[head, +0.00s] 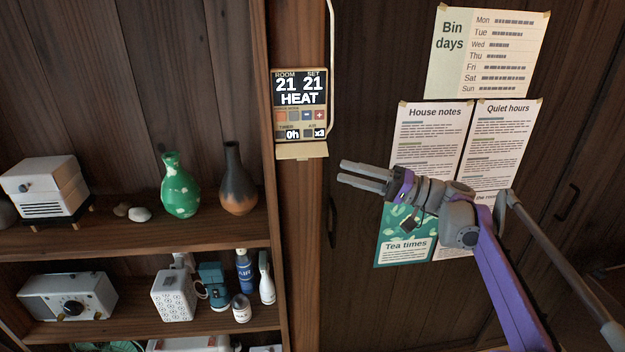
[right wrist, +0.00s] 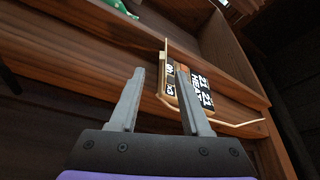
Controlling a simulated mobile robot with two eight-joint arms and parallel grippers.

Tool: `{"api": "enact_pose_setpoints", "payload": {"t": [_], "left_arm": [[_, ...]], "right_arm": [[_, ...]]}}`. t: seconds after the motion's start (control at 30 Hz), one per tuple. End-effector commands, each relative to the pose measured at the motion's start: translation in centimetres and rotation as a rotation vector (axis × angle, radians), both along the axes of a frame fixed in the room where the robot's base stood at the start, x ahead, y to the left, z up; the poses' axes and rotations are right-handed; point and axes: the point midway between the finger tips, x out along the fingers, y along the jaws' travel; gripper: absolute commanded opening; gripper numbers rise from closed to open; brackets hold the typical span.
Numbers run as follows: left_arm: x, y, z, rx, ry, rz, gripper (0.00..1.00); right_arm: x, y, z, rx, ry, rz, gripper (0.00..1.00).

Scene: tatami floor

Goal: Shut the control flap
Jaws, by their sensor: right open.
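The control panel (head: 300,104) is mounted on the wooden post right of the shelves. Its screen reads room 21, set 21, HEAT, with small buttons below. The control flap (head: 301,151) hangs open at the panel's lower edge, sticking outward as a tan ledge. In the right wrist view the panel (right wrist: 190,90) appears turned sideways, with the flap (right wrist: 166,62) edge-on beside it. My right gripper (head: 343,173) is open and empty, to the right of and slightly below the flap, apart from it. In its wrist view the fingers (right wrist: 160,98) are spread below the panel. My left gripper is not in view.
A shelf (head: 150,236) at left holds a green vase (head: 180,186), a dark vase (head: 238,180) and a white device (head: 46,187). A pale cable (head: 331,70) runs beside the panel. Paper notices (head: 430,140) hang on the dark doors behind my right arm.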

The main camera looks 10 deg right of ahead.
Motion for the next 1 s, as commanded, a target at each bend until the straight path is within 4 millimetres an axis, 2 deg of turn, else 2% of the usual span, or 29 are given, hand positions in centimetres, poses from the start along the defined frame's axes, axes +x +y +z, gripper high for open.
{"api": "enact_pose_setpoints", "payload": {"t": [0.03,0.2,0.37,0.8,1.0], "left_arm": [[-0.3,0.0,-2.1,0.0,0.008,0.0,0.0],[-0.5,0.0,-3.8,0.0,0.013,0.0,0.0],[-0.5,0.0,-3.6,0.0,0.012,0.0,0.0],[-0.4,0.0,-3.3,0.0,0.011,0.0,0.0],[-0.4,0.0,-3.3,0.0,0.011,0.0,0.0]], "right_arm": [[0.1,0.1,-0.8,0.001,-0.011,0.0,0.47],[0.2,0.3,0.3,0.001,-0.047,0.001,0.47],[0.6,1.5,1.1,0.002,-0.053,0.002,0.47],[3.2,8.6,2.6,0.003,-0.052,0.002,0.47],[3.7,10.1,2.8,0.001,-0.052,0.001,0.47]]}}
